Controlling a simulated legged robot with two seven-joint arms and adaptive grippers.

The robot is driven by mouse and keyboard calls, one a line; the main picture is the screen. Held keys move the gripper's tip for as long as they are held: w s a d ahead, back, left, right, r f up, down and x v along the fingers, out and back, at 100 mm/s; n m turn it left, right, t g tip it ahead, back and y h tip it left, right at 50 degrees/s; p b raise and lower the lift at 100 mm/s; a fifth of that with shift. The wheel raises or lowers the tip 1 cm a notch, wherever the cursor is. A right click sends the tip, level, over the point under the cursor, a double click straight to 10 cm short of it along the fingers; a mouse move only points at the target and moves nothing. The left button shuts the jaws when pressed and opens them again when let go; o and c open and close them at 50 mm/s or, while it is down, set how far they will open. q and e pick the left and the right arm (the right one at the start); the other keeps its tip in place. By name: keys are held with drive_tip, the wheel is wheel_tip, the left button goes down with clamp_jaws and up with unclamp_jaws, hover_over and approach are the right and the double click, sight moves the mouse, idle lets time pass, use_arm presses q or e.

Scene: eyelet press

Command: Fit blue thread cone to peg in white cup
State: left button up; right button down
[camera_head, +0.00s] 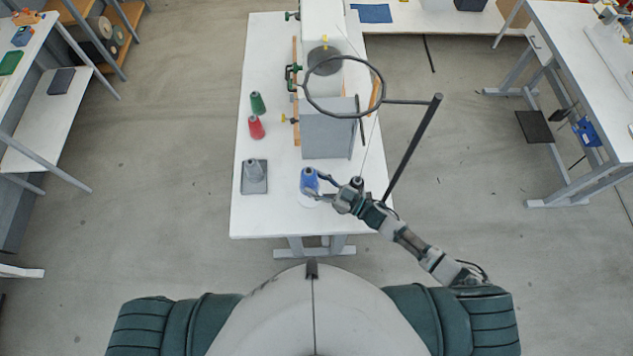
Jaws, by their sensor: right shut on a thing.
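The blue thread cone (309,179) stands upright near the front edge of the white table (270,215). Just under it shows the rim of the white cup (308,202); the cone and my fingers cover most of it. The peg is hidden. My right gripper (318,184) comes in from the right and is shut on the blue cone. Whether the cone is seated on the peg or held above it, I cannot tell. My left gripper is not in view.
A grey box (327,135) is behind the blue cone. A dark ring (344,112) on a pole overhangs the table. The front left tabletop is clear.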

drive_tip(key=shift+f+b, duration=2.95)
drive_tip(key=shift+f, duration=0.85)
drive_tip(key=shift+c, duration=1.7)
unclamp_jaws()
drive_tip(key=shift+r+p, duration=2.4)
drive_tip(key=shift+r, duration=0.15)
